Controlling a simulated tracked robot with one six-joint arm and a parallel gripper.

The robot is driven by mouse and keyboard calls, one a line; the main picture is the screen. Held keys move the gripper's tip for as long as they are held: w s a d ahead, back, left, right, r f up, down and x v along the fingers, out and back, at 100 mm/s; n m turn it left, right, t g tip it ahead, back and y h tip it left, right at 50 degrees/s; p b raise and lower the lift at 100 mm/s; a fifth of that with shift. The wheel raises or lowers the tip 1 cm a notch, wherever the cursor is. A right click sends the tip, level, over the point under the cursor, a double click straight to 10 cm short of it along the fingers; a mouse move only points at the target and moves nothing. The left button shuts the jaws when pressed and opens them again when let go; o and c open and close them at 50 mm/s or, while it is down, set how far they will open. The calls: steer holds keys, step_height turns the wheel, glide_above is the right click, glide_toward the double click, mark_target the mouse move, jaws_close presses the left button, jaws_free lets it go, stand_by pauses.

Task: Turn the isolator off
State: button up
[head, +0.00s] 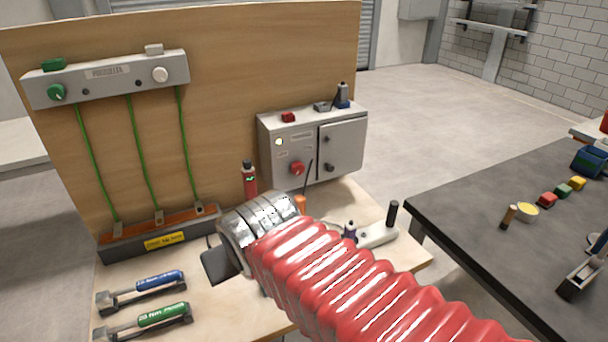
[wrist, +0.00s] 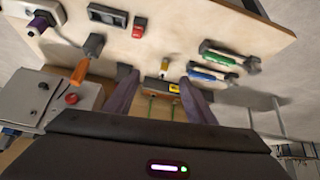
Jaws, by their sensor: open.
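A grey cabinet (head: 270,135) stands against the wooden board at the right end of the bench. A red knob (head: 297,167), which looks like the isolator, sits on the left part of its front, below a pale round lamp (head: 279,142). In the wrist view the red knob (wrist: 72,98) is at the left, on the cabinet (wrist: 50,108). My gripper (wrist: 160,97) is open, with its two dark purple fingers apart and nothing between them. It is to the side of the knob, not touching it. In the head view my red-sleeved arm hides most of the gripper.
A red canister (head: 250,180) stands left of the cabinet. Blue-handled (head: 160,283) and green-handled (head: 160,315) tools lie at the front left. A panel with green lines (head: 110,80) hangs on the board. A dark table (head: 470,190) with small blocks stands at right.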

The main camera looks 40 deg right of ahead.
steer(key=w+d+m+t+h, duration=0.25)
steer(key=w+d, duration=0.45)
steer(key=d, duration=0.5)
steer(key=m+t, duration=0.4)
steer(key=t, duration=0.1)
glide_toward(300, 171)
steer(key=s+a+f, duration=0.1)
steer(key=a, duration=0.1)
steer(key=s+t, duration=0.1)
steer(key=s+d+f+m+t, duration=0.1)
steer(key=s, duration=0.1)
steer(key=s+d+m+t+y, duration=0.1)
steer(key=s, duration=0.1)
steer(key=shift+s+f+t, duration=0.2)
steer(key=shift+f+t, duration=0.05)
steer(key=shift+w, duration=0.15)
steer(key=w, duration=0.4)
steer(key=w+d, duration=0.1)
steer(key=w, duration=0.4)
steer(key=w+d, duration=0.1)
steer(key=w, duration=0.3)
steer(key=shift+w, duration=0.25)
steer(key=shift+c, duration=0.3)
